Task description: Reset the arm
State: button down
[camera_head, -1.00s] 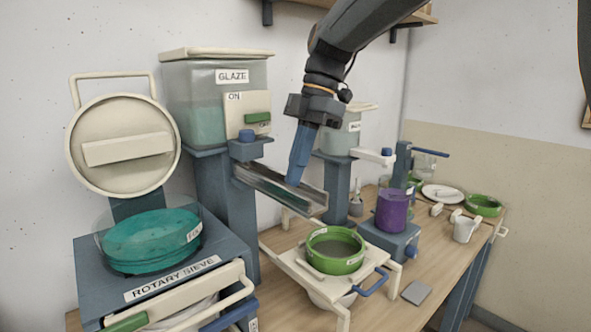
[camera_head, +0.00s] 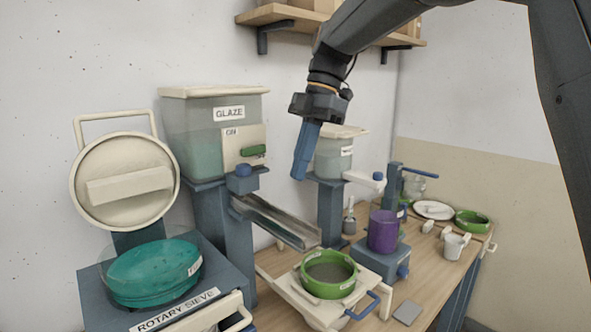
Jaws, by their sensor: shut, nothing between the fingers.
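My gripper (camera_head: 299,177) has blue fingers that are shut and empty. It points down in the air above the metal chute (camera_head: 275,222), apart from it in the picture. The chute slopes down from the glaze tank (camera_head: 213,137) toward a green sieve (camera_head: 328,274) on a cream stand.
The rotary sieve (camera_head: 150,318) stands at the front left with its round lid (camera_head: 124,205) raised and a teal bowl (camera_head: 153,273) on it. A purple container (camera_head: 383,231) stands on a blue base to the right. A shelf (camera_head: 270,14) is above.

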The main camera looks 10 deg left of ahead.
jog(key=s+d+f+m+t+h+b, duration=0.1)
jog(key=s+d+f+m+t+b, duration=0.15)
jog(key=d+f+m, duration=1.4)
jog(key=s+d+f+m+h+b, duration=0.1)
jog(key=s+d+f+m, duration=0.4)
jog(key=f, duration=0.3)
jog(key=s+d+f+m+t+b, duration=0.1)
jog(key=s+d+f+m+b, duration=0.1)
jog(key=s+d+f+m, duration=0.3)
jog(key=shift+s+d+f+h, duration=0.45)
jog(key=shift+s+f, duration=0.95)
jog(key=shift+f, duration=0.35)
jog(key=shift+t, duration=0.25)
